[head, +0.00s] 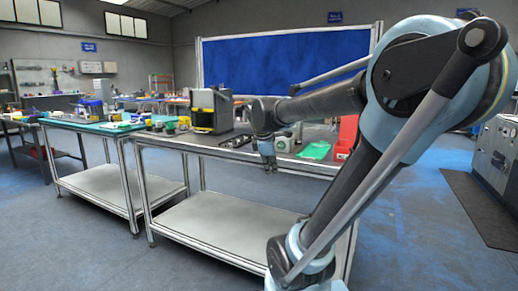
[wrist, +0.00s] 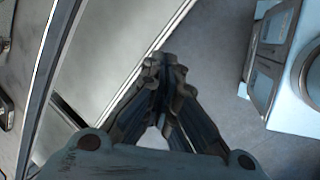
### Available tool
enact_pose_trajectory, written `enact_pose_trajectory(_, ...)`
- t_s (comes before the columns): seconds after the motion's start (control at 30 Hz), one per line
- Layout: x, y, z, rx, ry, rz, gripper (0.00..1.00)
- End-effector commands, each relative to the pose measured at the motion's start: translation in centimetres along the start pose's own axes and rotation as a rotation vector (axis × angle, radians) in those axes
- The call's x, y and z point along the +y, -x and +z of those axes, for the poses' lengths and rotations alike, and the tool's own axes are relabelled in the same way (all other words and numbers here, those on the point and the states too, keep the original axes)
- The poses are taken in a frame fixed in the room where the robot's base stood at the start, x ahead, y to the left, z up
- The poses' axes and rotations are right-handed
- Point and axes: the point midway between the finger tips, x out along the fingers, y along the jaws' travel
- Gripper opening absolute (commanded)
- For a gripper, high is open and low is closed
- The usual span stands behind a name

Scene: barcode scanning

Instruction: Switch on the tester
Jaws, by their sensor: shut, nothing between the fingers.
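My gripper (head: 269,165) hangs at the front edge of the workbench (head: 180,142) in the head view, fingers pointing down. In the wrist view my gripper (wrist: 165,60) has its fingertips together with nothing held. A small pale device (head: 284,143), which looks like the tester, stands on the bench just right of and behind my gripper. A pale device with a round part and dark-framed panels (wrist: 290,100) fills the right side of the wrist view, apart from my fingers.
A black and grey case (head: 211,110) stands on the bench to the left. A second bench (head: 80,124) holds several items. Floor in front is clear.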

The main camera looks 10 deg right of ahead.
Motion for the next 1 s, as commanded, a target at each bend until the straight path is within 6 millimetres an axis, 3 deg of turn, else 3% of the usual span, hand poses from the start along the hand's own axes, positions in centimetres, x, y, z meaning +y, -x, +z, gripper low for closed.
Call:
enact_pose_trajectory(0.03,2.4,0.7,-0.8,-0.013,0.119,0.02,0.0)
enact_pose_trajectory(0.2,9.4,2.7,-3.5,-0.078,0.539,0.079,0.0)
enact_pose_trajectory(0.43,16.2,4.5,-7.2,-0.169,0.975,0.123,0.0)
enact_pose_trajectory(0.63,18.6,5.1,-8.7,-0.209,1.136,0.133,0.0)
enact_pose_trajectory(1.0,18.8,5.1,-8.7,-0.213,1.152,0.132,0.0)
